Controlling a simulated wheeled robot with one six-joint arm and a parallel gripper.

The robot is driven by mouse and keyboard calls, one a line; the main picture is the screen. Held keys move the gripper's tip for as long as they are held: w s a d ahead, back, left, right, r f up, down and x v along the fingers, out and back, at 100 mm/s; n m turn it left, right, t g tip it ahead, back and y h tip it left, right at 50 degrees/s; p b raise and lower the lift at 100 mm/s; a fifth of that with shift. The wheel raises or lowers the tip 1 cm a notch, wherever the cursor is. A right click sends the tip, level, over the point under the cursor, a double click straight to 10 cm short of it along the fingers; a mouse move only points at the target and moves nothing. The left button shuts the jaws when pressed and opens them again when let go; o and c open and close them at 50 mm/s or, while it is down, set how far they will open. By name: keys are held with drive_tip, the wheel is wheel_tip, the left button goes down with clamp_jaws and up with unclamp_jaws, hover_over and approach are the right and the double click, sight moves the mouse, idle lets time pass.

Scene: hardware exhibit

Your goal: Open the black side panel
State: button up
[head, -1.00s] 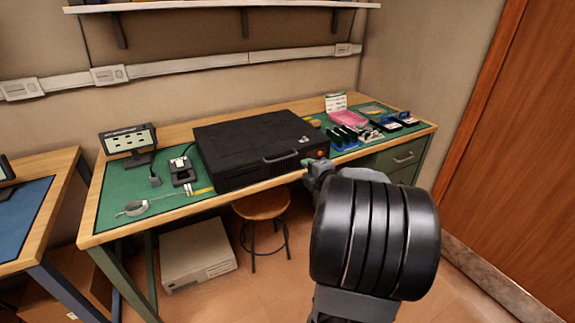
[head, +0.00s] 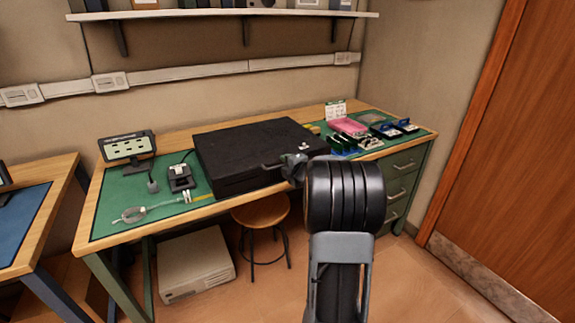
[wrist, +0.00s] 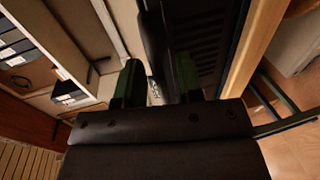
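The black computer case (head: 225,182) lies flat on the green mat, with its black side panel (head: 250,142) as the top face, lying closed on it. A small handle shows at the panel's front edge, just left of my gripper (head: 294,167). My gripper is at the case's front right corner and hides that corner. In the wrist view my green fingers (wrist: 158,78) are apart. The dark panel edge (wrist: 155,35) shows between and beyond them, and the vented case side (wrist: 205,35) is to the right. I cannot tell whether the fingers touch it.
The bench (head: 85,222) holds a small display (head: 127,146) and a black device (head: 180,177) on the left, and a pink tray (head: 347,126) with small parts on the right. A stool (head: 261,211) and a beige computer (head: 196,265) are below. Floor is free at right.

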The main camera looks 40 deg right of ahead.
drive_tip(key=shift+w, duration=0.1)
drive_tip(key=shift+c, duration=0.2)
clamp_jaws()
idle(0.4)
